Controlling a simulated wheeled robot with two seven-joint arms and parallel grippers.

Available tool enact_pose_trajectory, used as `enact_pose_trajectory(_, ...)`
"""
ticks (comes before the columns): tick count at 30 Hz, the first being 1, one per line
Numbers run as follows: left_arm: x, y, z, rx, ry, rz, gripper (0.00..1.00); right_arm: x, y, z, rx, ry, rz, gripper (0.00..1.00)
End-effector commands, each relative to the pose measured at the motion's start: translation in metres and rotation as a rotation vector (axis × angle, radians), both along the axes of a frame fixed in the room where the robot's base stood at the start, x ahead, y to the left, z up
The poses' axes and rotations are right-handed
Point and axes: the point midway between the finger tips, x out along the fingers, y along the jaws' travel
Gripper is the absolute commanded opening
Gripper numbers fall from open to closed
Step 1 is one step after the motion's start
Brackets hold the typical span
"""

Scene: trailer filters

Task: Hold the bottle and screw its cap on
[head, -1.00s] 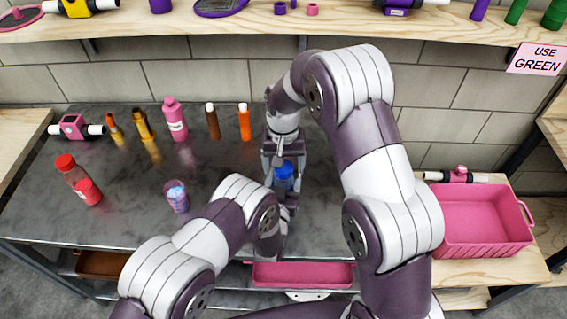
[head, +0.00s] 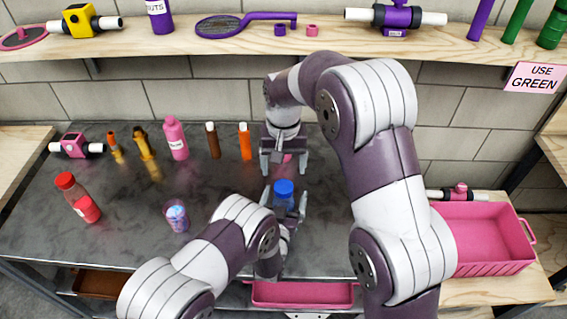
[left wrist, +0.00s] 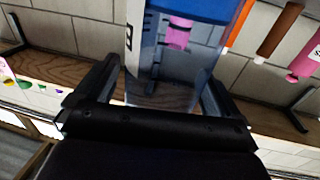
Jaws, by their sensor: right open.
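The bottle (left wrist: 165,75) is clear with a bluish tint and stands roughly upright between the fingers of my left gripper (head: 285,203). In the left wrist view the fingers (left wrist: 160,90) lie close along both its sides. The blue cap (head: 284,187) sits on top of the bottle, and its lower edge shows in the left wrist view (left wrist: 190,5). How tightly it is seated cannot be told. My right gripper (head: 285,163) is open and empty, behind the cap and apart from it.
A small pink object (head: 287,158) shows between my right fingers, seemingly beyond them. Several bottles, including a pink one (head: 174,138) and an orange one (head: 245,141), stand along the table's back. A pink bin (head: 480,262) is right.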

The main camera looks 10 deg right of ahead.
Motion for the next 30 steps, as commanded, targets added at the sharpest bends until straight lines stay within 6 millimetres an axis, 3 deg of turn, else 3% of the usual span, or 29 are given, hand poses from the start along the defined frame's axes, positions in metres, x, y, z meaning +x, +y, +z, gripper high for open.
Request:
enact_pose_trajectory(8, -0.006, 0.003, 0.0, -0.001, 0.0, 0.0, 0.97, 0.0, 0.0, -0.002, 0.0, 0.0, 0.0, 0.8)
enact_pose_trajectory(21, -0.091, 0.042, -0.002, 0.0, 0.0, -0.003, 0.97, 0.0, 0.0, -0.02, 0.0, 0.0, 0.0, 0.8)
enact_pose_trajectory(30, -0.115, 0.054, 0.0, 0.0, -0.001, 0.0, 0.97, 0.0, 0.0, -0.023, 0.0, 0.0, 0.0, 0.8)
